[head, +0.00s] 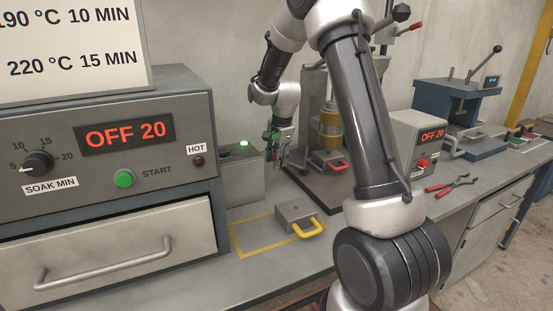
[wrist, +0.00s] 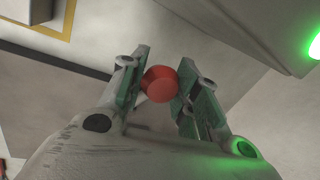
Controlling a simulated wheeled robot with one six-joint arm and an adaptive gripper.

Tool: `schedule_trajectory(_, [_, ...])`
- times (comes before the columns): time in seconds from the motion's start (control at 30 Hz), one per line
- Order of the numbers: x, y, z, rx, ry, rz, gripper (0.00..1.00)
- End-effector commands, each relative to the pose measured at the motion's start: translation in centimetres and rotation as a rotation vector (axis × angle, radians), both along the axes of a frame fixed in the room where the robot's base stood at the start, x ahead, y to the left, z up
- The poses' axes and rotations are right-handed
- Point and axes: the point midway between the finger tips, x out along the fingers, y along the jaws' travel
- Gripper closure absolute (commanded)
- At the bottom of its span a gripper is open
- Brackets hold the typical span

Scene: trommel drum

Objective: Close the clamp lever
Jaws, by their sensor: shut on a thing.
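My gripper (wrist: 160,92) has its two green-padded fingers closed around a round red knob (wrist: 159,83) in the wrist view. The knob looks like the end of the clamp lever, but the shaft is mostly hidden behind the knob and fingers. In the head view my gripper (head: 281,152) is beside a grey box with a lit green light (head: 243,145), left of a dark-based press (head: 330,122). The knob in its fingers is too small to make out there.
A large grey oven (head: 110,130) stands at the left. A grey block with a yellow handle (head: 296,216) sits by a yellow outline on the bench. A red-handled block (head: 327,158), a display box (head: 418,140), pliers (head: 452,185) and a blue press (head: 455,105) stand farther right.

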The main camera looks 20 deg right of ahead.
Motion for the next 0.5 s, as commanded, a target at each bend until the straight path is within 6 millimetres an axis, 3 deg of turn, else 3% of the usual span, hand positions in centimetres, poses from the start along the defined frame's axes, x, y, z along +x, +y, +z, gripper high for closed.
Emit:
schedule_trajectory(0.27, [0.0, -0.3, 0.4, 0.028, -0.002, -0.003, 1.00])
schedule_trajectory(0.5, [0.1, -1.6, 1.8, 0.153, -0.003, -0.008, 1.00])
